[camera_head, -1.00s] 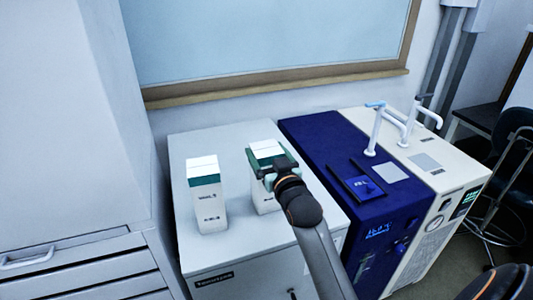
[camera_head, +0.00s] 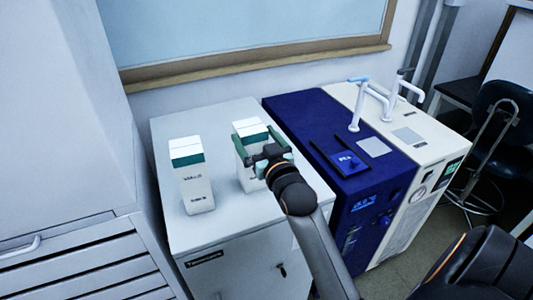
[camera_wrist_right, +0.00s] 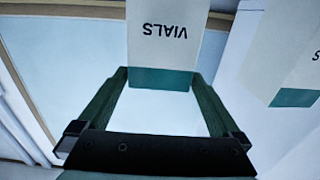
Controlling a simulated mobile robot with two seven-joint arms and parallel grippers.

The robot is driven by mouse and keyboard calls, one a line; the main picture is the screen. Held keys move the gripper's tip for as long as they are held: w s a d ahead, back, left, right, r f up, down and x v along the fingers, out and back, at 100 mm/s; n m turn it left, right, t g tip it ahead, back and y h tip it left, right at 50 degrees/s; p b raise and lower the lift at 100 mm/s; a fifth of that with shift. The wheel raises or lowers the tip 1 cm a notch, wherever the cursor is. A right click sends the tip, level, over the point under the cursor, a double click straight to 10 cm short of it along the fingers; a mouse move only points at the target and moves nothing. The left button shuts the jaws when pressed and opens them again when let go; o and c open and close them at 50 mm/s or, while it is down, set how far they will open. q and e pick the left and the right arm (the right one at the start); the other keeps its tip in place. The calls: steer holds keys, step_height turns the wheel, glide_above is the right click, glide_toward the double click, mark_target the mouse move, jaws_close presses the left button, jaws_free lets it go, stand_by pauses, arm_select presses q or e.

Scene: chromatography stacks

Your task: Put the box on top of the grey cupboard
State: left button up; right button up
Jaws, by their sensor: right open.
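A white box with a green band (camera_head: 250,143) stands upright on top of the grey cupboard (camera_head: 225,235), right of a similar white and green box (camera_head: 192,176). My right gripper (camera_head: 258,143) is open at the green band of the right-hand box. In the right wrist view, the box marked VIALS (camera_wrist_right: 165,45) stands upside down in the picture, its green band between the ends of the open fingers (camera_wrist_right: 163,78). A gap shows between the palm and the box. The other box (camera_wrist_right: 290,60) is at the right there. My left gripper is not in view.
A blue instrument (camera_head: 335,185) and a cream instrument (camera_head: 410,130) with white pipes stand right of the cupboard. A drawer unit (camera_head: 80,265) is at the left. A window frame (camera_head: 255,62) runs behind. Free cupboard top lies around the boxes.

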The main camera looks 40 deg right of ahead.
steer(key=v, duration=0.8)
steer(key=shift+s+b, duration=0.2)
steer(key=shift+b, duration=0.1)
